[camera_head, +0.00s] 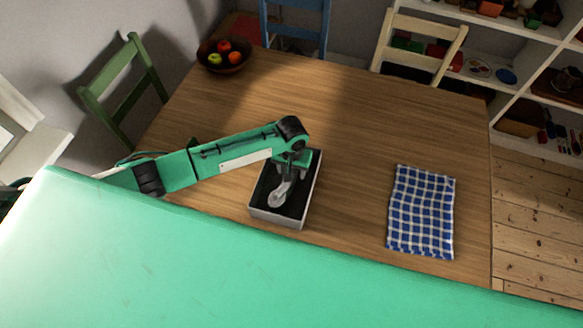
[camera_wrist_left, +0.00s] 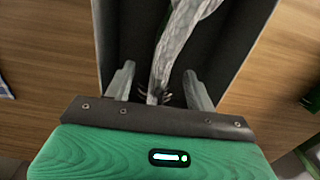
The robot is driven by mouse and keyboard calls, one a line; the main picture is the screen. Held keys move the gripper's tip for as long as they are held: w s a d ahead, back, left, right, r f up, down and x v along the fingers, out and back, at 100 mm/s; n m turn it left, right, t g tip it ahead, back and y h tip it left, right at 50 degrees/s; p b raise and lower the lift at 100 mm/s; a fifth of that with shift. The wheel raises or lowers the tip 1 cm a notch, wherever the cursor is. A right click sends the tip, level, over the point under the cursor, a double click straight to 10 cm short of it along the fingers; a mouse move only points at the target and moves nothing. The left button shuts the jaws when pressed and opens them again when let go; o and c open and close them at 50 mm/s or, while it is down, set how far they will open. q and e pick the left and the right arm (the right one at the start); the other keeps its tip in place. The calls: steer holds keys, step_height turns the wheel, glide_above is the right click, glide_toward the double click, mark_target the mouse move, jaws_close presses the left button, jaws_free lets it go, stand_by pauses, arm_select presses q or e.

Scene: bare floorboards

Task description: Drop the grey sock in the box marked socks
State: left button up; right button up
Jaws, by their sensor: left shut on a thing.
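The grey sock (camera_head: 279,194) hangs from my left gripper (camera_head: 290,174) over the open box (camera_head: 273,220). In the left wrist view the sock (camera_wrist_left: 172,50) is pinched between the fingers of my left gripper (camera_wrist_left: 160,90) and stretches away from them. The box has pale outer walls and a dark inside, and its dark walls (camera_wrist_left: 243,45) flank the sock in the wrist view. I cannot tell whether the sock touches the box floor. No marking on the box is readable. My right gripper is not in view.
The box stands on a wooden table (camera_head: 345,120). A blue checked cloth (camera_head: 422,211) lies to its right. A bowl of fruit (camera_head: 223,67) is at the far left corner. Green (camera_head: 124,85), blue and cream chairs surround the table. The tabletop behind the box is clear.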

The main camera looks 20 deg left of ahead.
arm_select(q)
steer(key=o, duration=1)
steer(key=shift+o, duration=0.2)
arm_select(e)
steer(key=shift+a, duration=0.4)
arm_select(q)
steer(key=shift+r, duration=0.1)
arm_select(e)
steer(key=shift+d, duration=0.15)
arm_select(q)
steer(key=shift+r, duration=0.3)
step_height(320, 180, up, 13)
steer(key=b, duration=0.3)
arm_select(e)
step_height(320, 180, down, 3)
